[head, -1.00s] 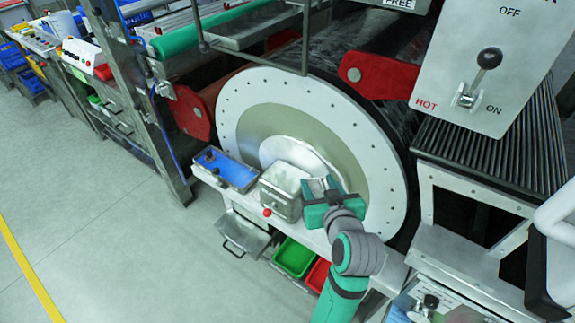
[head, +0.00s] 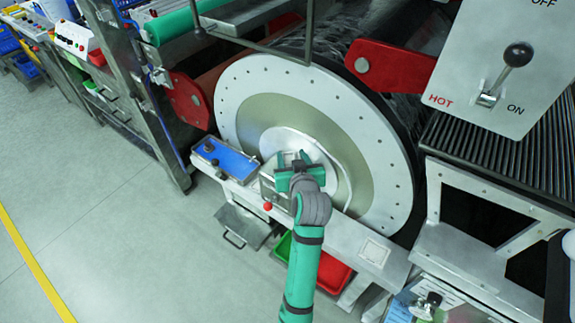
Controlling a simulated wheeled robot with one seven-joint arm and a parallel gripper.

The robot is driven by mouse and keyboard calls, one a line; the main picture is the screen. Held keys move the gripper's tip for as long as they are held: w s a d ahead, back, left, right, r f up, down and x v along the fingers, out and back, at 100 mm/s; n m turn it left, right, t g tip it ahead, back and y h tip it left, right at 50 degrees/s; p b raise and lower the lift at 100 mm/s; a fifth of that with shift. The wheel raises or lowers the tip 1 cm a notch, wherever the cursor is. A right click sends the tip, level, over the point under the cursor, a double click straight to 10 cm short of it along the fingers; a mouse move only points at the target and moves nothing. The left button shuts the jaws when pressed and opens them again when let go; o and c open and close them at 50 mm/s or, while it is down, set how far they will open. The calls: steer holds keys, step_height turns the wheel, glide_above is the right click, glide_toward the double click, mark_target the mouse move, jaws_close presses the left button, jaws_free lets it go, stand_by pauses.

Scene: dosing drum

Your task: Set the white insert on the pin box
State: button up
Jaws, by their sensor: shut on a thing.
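My gripper (head: 299,168) has teal jaws and is over the right part of a small metal box (head: 268,191) on the ledge in front of the drum. The jaws are shut on a small pale piece, which looks like the white insert; it is mostly hidden between them. The metal box seems to be the pin box, but I cannot make out any pins. My gripper and wrist cover much of its top and right side. I cannot tell whether the held piece touches the box.
A blue-topped tray (head: 228,160) lies left of the box. A red knob (head: 267,206) sits at the box's front. A pale square plate (head: 374,253) lies on the ledge to the right. The large drum's round face (head: 240,110) stands close behind. Green and red bins sit below.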

mark_target(287, 165)
steer(key=shift+w+a+f, duration=0.3)
steer(key=shift+w+f, duration=0.05)
steer(key=shift+f, duration=0.15)
steer(key=shift+w+a+f, duration=0.3)
steer(key=shift+w+f, duration=0.05)
steer(key=shift+f, duration=0.1)
steer(key=shift+w+a+f, duration=0.1)
steer(key=shift+w+f, duration=0.05)
steer(key=shift+f, duration=0.8)
steer(key=shift+w+f, duration=0.1)
steer(key=shift+f, duration=0.85)
steer(key=o, duration=1.1)
steer(key=shift+f, duration=0.1)
steer(key=shift+c, duration=0.2)
